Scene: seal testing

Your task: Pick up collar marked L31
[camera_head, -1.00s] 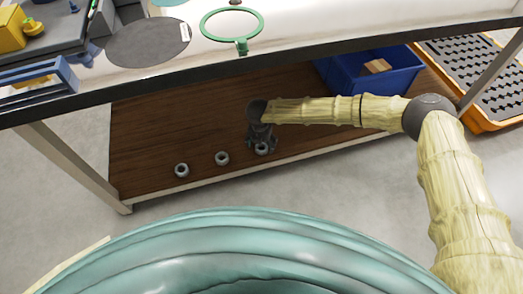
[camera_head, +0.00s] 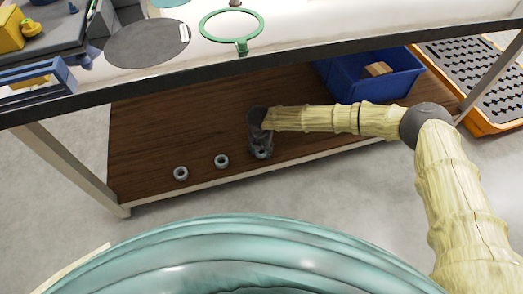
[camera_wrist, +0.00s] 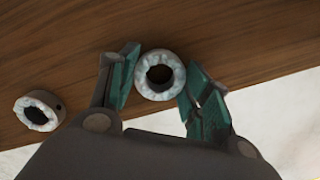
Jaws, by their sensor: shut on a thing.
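Three grey ring-shaped collars are in a row on the brown lower shelf in the head view. The rightmost collar (camera_head: 261,153) is at my gripper (camera_head: 260,148). In the wrist view this collar (camera_wrist: 160,74) sits between the green-padded fingertips of my gripper (camera_wrist: 157,84), which is shut on it. Its whitish top rim faces the camera. Another collar (camera_wrist: 38,112) lies to the left in the wrist view, apart from the fingers. The middle collar (camera_head: 221,161) and left collar (camera_head: 181,173) stand free in the head view. I cannot read any marking on the collars.
The brown shelf (camera_head: 150,130) lies under a table with a dark front edge (camera_head: 200,79). A blue bin (camera_head: 345,97) with a tan block stands at the shelf's back right. An orange-rimmed tray (camera_head: 495,125) is at the far right. A table leg (camera_head: 80,170) stands at left.

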